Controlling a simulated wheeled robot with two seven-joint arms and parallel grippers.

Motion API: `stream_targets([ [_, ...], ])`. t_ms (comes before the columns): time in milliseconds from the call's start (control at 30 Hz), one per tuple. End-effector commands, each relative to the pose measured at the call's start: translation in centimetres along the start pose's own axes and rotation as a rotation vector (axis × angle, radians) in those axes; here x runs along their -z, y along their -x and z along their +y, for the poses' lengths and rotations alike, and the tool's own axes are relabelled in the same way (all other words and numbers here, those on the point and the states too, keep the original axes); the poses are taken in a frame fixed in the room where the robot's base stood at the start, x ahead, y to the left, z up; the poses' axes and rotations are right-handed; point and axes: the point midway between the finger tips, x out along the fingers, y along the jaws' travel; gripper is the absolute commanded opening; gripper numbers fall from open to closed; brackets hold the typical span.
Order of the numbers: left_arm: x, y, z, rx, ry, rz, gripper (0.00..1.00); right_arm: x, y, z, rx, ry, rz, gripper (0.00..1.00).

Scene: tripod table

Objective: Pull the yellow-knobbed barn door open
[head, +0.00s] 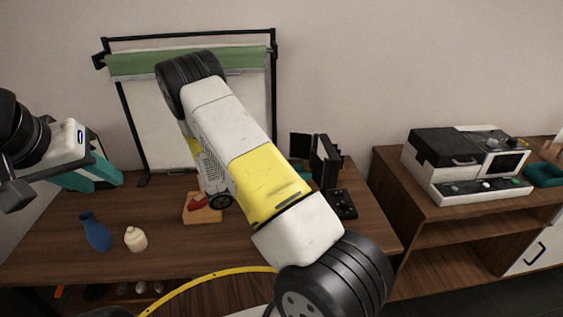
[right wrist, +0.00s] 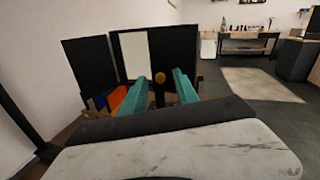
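The light with black barn doors (head: 325,160) stands on the desk, right of the middle in the head view. In the right wrist view its black panels (right wrist: 88,68) flank a pale front (right wrist: 134,53). The yellow knob (right wrist: 160,76) shows on the right-hand black panel (right wrist: 170,50). My right gripper (right wrist: 162,86) is open, with one teal finger on each side of the knob; I cannot tell whether either touches it. In the head view my right arm hides that gripper and the knob. My left gripper (head: 106,186) is open and empty above the desk's left side.
On the desk (head: 60,235) are a blue vase (head: 95,231), a cream bottle (head: 136,239), a wooden block with a red piece (head: 203,212) and a black control box (head: 342,204). A framed backdrop (head: 150,125) stands behind. A cabinet with a machine (head: 465,165) is at the right.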

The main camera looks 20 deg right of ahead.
Motion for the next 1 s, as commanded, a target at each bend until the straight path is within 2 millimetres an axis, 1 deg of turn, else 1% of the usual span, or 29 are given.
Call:
stream_targets([
  [200, 0.0, 0.0, 0.0, 0.0, 0.0, 0.0, 0.36, 0.0, -0.09, -0.01, 0.0, 0.0, 0.001, 0.36],
  [233, 0.0, 0.0, 0.0, 0.0, 0.0, 0.0, 0.36, 0.0, -0.09, -0.02, 0.001, 0.0, 0.001, 0.34],
  [267, 0.0, 0.0, 0.0, 0.0, 0.0, 0.0, 0.36, 0.0, -0.09, -0.02, 0.001, 0.0, 0.001, 0.28],
  [300, 0.0, 0.0, 0.0, 0.0, 0.0, 0.0, 0.36, 0.0, -0.09, -0.02, 0.001, 0.0, 0.001, 0.2],
  [367, 0.0, 0.0, 0.0, 0.0, 0.0, 0.0, 0.36, 0.0, -0.08, -0.02, 0.001, 0.0, 0.001, 0.09],
  [400, 0.0, 0.0, 0.0, 0.0, 0.0, 0.0, 0.36, 0.0, -0.08, -0.01, 0.001, 0.0, 0.001, 0.01],
  [1000, 0.0, 0.0, 0.0, 0.0, 0.0, 0.0, 0.36, 0.0, -0.05, 0.0, 0.0, 0.0, 0.001, 0.0],
])
